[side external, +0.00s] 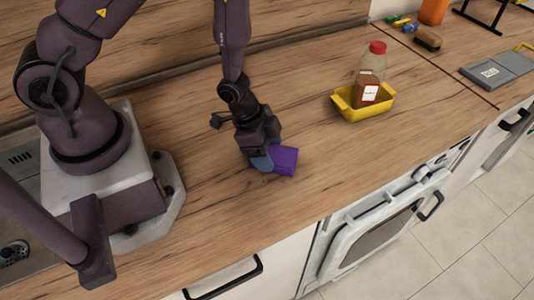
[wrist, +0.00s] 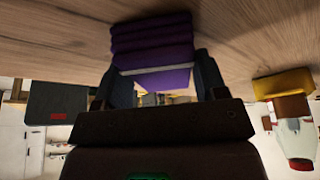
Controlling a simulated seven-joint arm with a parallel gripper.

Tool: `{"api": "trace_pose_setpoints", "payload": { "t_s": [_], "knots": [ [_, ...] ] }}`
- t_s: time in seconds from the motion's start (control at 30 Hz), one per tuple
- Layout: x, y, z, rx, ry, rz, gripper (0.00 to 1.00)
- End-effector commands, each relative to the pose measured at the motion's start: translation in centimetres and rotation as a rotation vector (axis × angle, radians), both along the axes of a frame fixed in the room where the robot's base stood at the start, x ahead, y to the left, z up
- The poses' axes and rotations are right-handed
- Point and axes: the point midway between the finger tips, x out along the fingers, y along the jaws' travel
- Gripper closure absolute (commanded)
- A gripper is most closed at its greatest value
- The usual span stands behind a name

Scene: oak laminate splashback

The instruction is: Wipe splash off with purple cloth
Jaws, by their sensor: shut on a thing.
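A folded purple cloth (side external: 285,161) is held by my gripper (side external: 266,160) low at the oak counter (side external: 240,205). It also shows in the wrist view (wrist: 152,45), between the two fingers of my gripper (wrist: 155,75). My gripper is shut on the cloth and points down. The cloth appears to touch or nearly touch the wood; I cannot tell which. I cannot make out a clear splash; the wood under the cloth and gripper is hidden.
A yellow tray (side external: 347,110) holding a red-capped bottle (side external: 374,60) and a brown labelled container (side external: 366,89) stands to the right. A brown brush (side external: 427,39), an orange container (side external: 433,11) and a grey board (side external: 495,72) lie farther back. The counter's front edge is near; wood around the cloth is clear.

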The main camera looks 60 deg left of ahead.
Motion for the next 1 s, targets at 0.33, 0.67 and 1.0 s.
{"api": "trace_pose_setpoints", "payload": {
  "t_s": [0.33,0.67,1.0],
  "knots": [
    [-0.4,-0.5,0.1,0.0,0.002,-0.002,0.54],
    [-1.1,-1.2,0.1,-0.001,0.0,-0.001,0.54],
    [-2.1,-2.4,-0.1,-0.003,0.0,-0.004,0.54]
  ]
}}
